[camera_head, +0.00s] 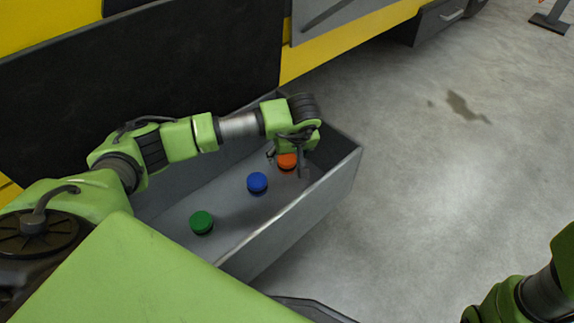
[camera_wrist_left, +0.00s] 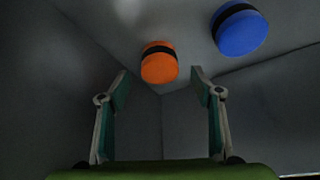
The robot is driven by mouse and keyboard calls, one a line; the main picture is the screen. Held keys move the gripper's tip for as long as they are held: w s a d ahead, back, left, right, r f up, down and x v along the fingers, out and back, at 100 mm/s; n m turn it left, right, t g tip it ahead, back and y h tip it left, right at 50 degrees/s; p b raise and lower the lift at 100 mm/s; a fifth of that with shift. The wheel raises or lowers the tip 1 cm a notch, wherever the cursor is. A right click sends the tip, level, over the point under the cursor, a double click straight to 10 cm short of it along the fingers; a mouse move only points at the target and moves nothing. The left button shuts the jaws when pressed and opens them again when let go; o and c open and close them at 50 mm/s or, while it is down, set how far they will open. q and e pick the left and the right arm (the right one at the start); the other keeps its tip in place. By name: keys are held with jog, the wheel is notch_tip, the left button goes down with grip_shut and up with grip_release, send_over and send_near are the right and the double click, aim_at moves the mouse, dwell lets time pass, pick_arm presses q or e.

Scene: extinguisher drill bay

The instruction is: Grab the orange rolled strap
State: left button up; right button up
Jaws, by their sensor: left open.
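The orange rolled strap (camera_head: 287,161) lies on the floor of a grey open drawer or bin, near its far right corner. My left gripper (camera_head: 287,165) reaches down into the bin above the strap and partly covers it. In the left wrist view the orange strap (camera_wrist_left: 159,63), with a black band, shows between and just beyond the open fingertips (camera_wrist_left: 160,78). The fingers are not touching it. My left gripper is open and empty. My right arm shows at the lower right, but its gripper is out of view.
A blue rolled strap (camera_head: 257,182) and a green one (camera_head: 201,222) lie in the same grey bin (camera_head: 300,222), to the left of the orange one. The bin walls stand close around my left gripper. Bare concrete floor (camera_head: 440,170) is free to the right.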

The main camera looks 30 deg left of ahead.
aim_at(287, 158)
pick_arm(q)
jog(key=b+x, duration=0.3)
jog(key=x, duration=0.1)
jog(key=shift+w+a+f, duration=0.1)
jog(key=shift+w+f, duration=0.05)
jog(key=shift+f, duration=0.05)
jog(key=shift+r, duration=0.1)
jog(key=c, duration=1.4)
jog(key=shift+o, duration=0.2)
jog(key=shift+r, duration=0.15)
